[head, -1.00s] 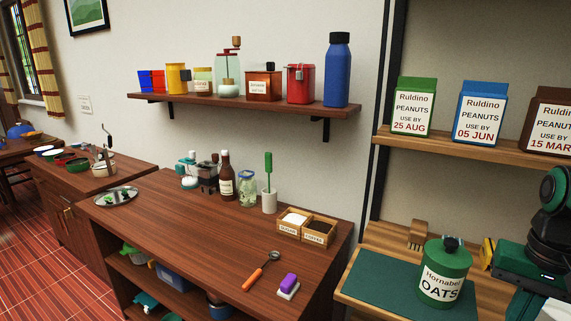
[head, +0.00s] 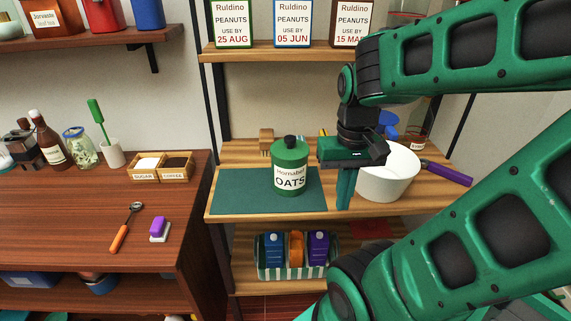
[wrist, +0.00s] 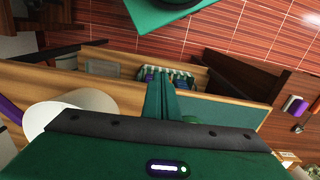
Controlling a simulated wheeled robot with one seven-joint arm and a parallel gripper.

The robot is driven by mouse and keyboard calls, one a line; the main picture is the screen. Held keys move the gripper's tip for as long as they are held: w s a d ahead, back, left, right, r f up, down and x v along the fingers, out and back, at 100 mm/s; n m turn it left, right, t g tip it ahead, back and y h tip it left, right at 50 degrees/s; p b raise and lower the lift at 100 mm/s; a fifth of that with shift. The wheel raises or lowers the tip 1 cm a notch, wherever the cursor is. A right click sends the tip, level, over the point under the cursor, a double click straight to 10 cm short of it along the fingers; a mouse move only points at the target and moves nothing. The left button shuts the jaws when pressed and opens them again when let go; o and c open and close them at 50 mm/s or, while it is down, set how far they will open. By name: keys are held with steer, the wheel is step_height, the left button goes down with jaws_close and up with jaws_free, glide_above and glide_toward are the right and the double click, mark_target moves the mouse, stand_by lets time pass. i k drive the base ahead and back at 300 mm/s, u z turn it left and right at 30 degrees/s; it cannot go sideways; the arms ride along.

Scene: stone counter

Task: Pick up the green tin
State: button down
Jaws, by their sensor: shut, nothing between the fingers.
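The green tin (head: 290,168) has a white label reading "Hornabel OATS" and a dark knob on its lid. It stands upright on a dark green mat (head: 235,190) on the wooden shelf. My gripper (head: 344,192) is just right of the tin in the head view, pointing down, with its fingers together and nothing between them. In the wrist view the closed fingers (wrist: 161,100) show in the middle, and only a small green edge of the tin (wrist: 191,119) shows beside them, mostly hidden by the gripper body.
A white round container (head: 388,178) stands close on the right of my gripper, with a purple-handled item (head: 447,173) beyond it. Peanut cartons (head: 292,25) stand on the shelf above. The mat's left part is clear.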

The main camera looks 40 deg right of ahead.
mark_target(289, 178)
steer(key=z, duration=1.1)
steer(key=k, duration=0.95)
steer(key=z, duration=0.55)
steer(key=i, duration=0.5)
steer(key=u, duration=0.05)
